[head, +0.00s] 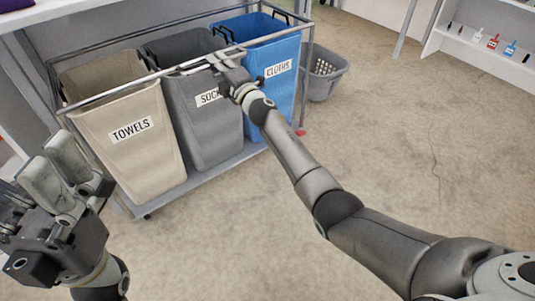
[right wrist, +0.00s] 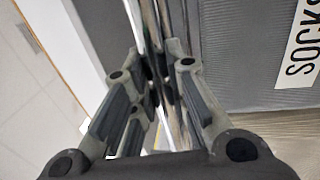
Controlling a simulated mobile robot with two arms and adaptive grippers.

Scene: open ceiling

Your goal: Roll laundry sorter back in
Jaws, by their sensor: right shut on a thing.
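The laundry sorter is a metal-framed cart (head: 190,185) on casters with a tan TOWELS bag (head: 125,130), a grey SOCKS bag (head: 205,115) and a blue CLOTHS bag (head: 272,85). It stands at upper left in the head view. My right gripper (head: 222,66) is shut on the cart's front top rail, above the SOCKS bag. In the right wrist view the fingers (right wrist: 155,85) close around the shiny rail, with the SOCKS label (right wrist: 303,45) at right. My left gripper (head: 60,180) is at lower left in the head view, away from the cart, fingers apart and empty.
A grey laundry basket (head: 325,73) stands on the floor just right of the cart. A white shelf (head: 485,50) with small bottles is at upper right. A pale counter edge (head: 50,12) lies above the cart's left side. Concrete floor (head: 400,135) is clear to the right.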

